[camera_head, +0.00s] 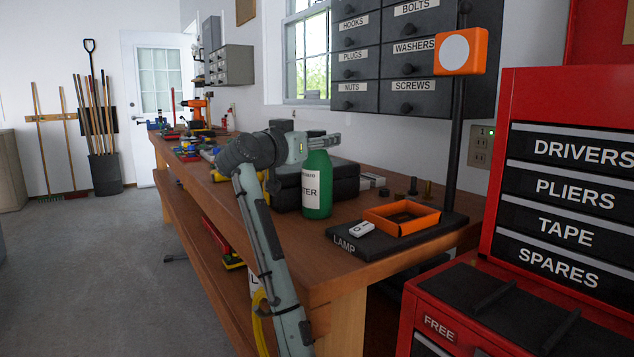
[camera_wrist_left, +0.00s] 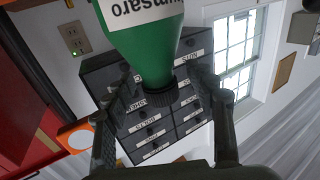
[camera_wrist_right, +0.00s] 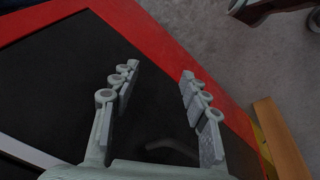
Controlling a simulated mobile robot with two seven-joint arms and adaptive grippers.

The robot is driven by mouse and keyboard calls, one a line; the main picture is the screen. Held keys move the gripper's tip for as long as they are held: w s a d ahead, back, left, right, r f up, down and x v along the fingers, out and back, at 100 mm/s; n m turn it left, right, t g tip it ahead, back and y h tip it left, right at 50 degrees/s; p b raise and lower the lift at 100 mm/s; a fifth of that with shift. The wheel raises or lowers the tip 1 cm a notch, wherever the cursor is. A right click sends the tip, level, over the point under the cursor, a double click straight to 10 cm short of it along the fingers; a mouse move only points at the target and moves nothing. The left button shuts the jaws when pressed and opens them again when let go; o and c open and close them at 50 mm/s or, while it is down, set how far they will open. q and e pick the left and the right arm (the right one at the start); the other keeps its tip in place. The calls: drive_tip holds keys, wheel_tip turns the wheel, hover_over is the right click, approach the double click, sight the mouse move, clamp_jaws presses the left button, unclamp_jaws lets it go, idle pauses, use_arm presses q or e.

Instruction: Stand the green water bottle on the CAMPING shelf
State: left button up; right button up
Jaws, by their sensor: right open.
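My right gripper (camera_wrist_right: 158,75) is open and empty above a black surface with a red rim. No shelf marked CAMPING is in view.
A black case (camera_head: 345,183) lies behind the bottle. To its right are the lamp base (camera_head: 390,240), an orange tray (camera_head: 378,222) and the lamp post (camera_head: 457,120). A red tool chest (camera_head: 495,200) stands at right. Open floor (camera_head: 120,270) lies left of the workbench (camera_head: 270,250).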

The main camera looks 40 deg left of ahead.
use_arm(q)
clamp_jaws()
drive_tip(key=shift+r, duration=0.25)
idle(0.4)
